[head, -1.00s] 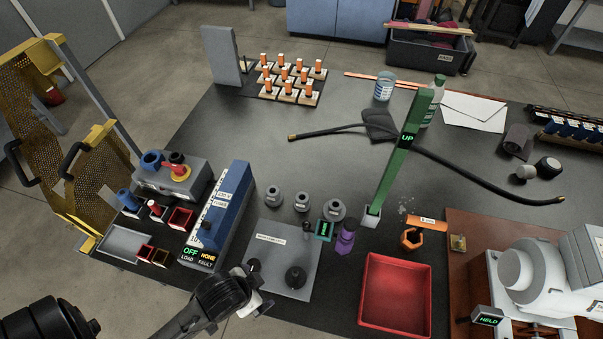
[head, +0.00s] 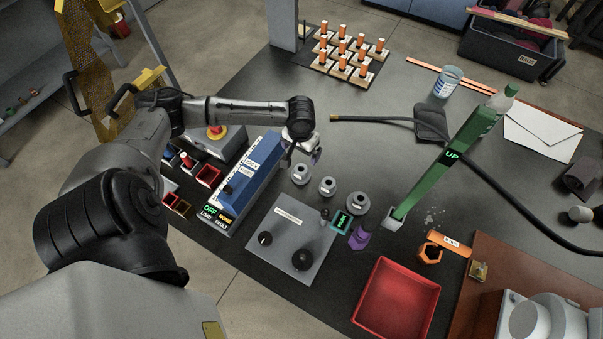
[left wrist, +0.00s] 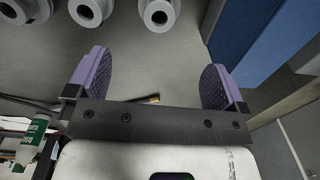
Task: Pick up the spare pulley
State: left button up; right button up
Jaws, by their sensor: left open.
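Three grey, labelled, round pulley-like parts stand in a slanting row on the dark table: a far one (head: 300,174), a middle one (head: 327,187) and a near one (head: 357,204). Their labels are too small to read, so I cannot tell which is the spare pulley. My left gripper (head: 304,152) is just behind the far part, beside the blue box. In the left wrist view its purple fingers (left wrist: 155,76) are wide apart with nothing between them. All three parts show at that view's top edge, including one nearest the blue box (left wrist: 160,12), beyond the fingertips. My right gripper is not in view.
The blue box (head: 250,172) with lit OFF text stands close left of the row. A grey panel with knobs (head: 285,240) lies in front. A green lever (head: 440,165) marked UP rises to the right. A black hose (head: 375,119) lies behind on open table.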

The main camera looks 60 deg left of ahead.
aim_at(301, 173)
pick_arm(q)
jog(key=shift+n, duration=0.4)
notch_tip(301, 173, down, 9)
jog(key=b, duration=0.3)
jog(key=shift+a+r, duration=0.15)
jog(key=shift+f+b, duration=0.35)
jog(key=shift+f, duration=0.3)
jog(key=shift+f+b, duration=0.95)
jog(key=shift+f, duration=1.05)
jog(key=c, duration=1.2)
jog(key=shift+r, duration=0.15)
